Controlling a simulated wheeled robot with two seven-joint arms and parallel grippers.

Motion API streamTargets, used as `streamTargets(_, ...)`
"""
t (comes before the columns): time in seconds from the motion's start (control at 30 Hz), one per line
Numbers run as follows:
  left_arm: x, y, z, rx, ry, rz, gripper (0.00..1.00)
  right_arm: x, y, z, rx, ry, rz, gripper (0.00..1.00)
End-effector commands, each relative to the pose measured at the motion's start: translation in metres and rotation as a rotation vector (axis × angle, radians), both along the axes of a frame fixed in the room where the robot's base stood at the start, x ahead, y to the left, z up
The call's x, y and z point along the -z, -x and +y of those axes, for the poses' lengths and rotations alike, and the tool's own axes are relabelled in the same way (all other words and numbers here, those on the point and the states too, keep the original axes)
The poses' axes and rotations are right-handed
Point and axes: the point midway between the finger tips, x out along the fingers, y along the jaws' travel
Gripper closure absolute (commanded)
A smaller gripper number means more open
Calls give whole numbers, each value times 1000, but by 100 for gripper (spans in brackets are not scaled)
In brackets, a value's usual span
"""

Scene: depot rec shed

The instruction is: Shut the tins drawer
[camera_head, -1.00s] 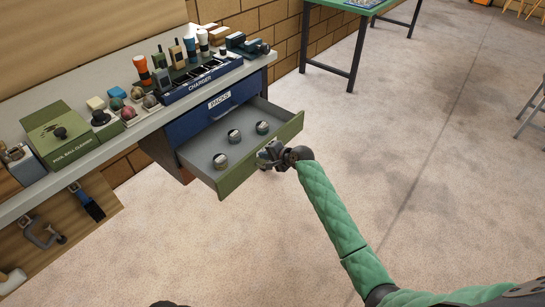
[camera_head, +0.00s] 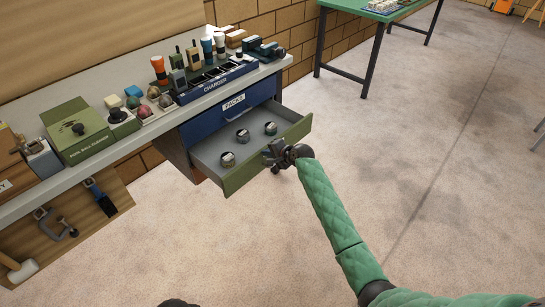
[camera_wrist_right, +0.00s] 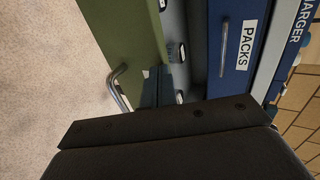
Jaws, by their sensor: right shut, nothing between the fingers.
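The tins drawer (camera_head: 262,152) has a green front and a grey inside. It stands part-way open below the blue packs drawer. Three small round tins (camera_head: 243,136) stand inside it. In the right wrist view the green front (camera_wrist_right: 125,35) shows with its metal bar handle (camera_wrist_right: 119,88). My right gripper (camera_head: 275,152) is shut and empty at the outer side of the drawer front, near its middle. Its fingertips (camera_wrist_right: 158,87) overlap the front's edge in the wrist view; I cannot tell if they touch. The gripper hides the handle in the head view.
The packs drawer (camera_head: 225,116) is closed under the bench top (camera_head: 150,131), which carries the charger (camera_head: 215,82), a green ball-cleaner box (camera_head: 78,131) and several small items. Tools hang below at left. A green table (camera_head: 385,9) stands behind.

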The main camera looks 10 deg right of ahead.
Motion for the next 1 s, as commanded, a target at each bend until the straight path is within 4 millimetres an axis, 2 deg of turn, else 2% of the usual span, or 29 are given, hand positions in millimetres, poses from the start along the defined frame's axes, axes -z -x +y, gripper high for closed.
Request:
streamTargets(0.17,-4,4,1,2,-2,8,23,0,-34,27,-1,-3,0,100)
streamTargets(0.23,-12,5,2,1,-1,3,23,0,-46,36,0,-3,0,100)
streamTargets(0.3,-29,12,3,0,2,1,23,1,-58,46,0,-3,0,100)
streamTargets(0.47,-51,18,4,1,7,-3,23,1,-81,64,0,-2,-1,100)
streamTargets(0.8,-20,5,-18,24,54,-63,23,2,-126,99,0,-2,-1,100)
streamTargets(1.0,-7,0,-30,35,82,-95,23,1,-145,114,0,-1,1,100)
